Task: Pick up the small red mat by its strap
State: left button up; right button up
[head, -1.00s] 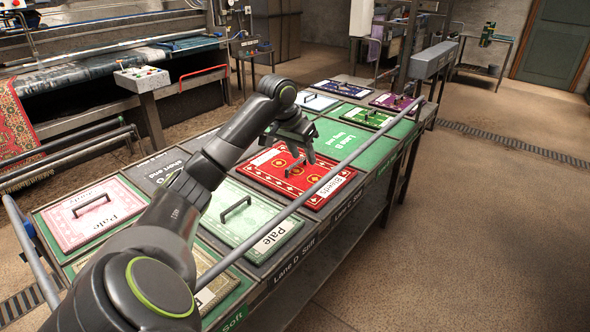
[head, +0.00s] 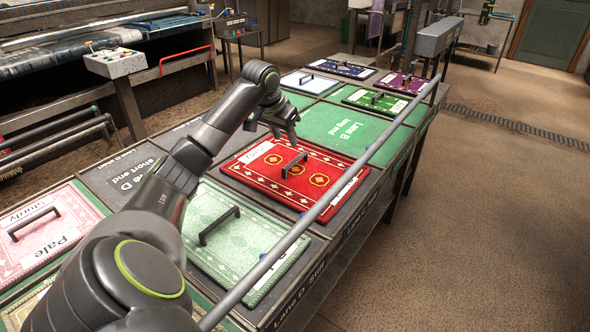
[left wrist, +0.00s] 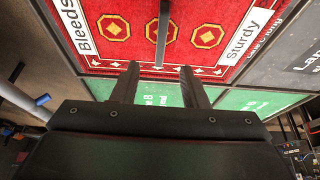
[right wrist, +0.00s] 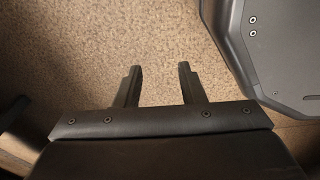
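The small red mat (head: 262,183) lies flat on the table, with gold medallions and white labels; the left wrist view shows it too (left wrist: 215,15), labelled "Bleeds" and "Sturdy". Its dark strap (head: 294,165) stands up as a low handle across its middle. In the left wrist view the strap (left wrist: 163,30) lies ahead, in line with the gap between my fingers. My left gripper (head: 285,132) is open and empty above the mat's far side, apart from the strap. My right gripper (right wrist: 160,70) is open and empty over the brown floor.
A pale green mat (head: 238,255) lies nearer and a pink mat (head: 30,248) at left. Green, purple, blue and white mats lie farther back. A long grey rail (head: 330,197) runs along the table's right side. The green Lane B panel (head: 345,130) is bare.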

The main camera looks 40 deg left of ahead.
pick_arm(q)
send_near(294, 160)
jog(key=shift+x, duration=2.25)
jog(key=shift+w+f, duration=0.1)
jog(key=shift+f, duration=0.3)
jog(key=x, duration=0.5)
pick_arm(e)
jog(key=shift+w+a, duration=0.3)
jog(key=shift+w, duration=0.05)
pick_arm(q)
jog(key=shift+f+p, duration=0.1)
jog(key=shift+p, duration=0.3)
pick_arm(e)
jog(key=shift+s+r, duration=0.1)
jog(key=shift+r, duration=0.3)
pick_arm(q)
grip_shut()
pick_arm(e)
jog(key=shift+a, duration=0.2)
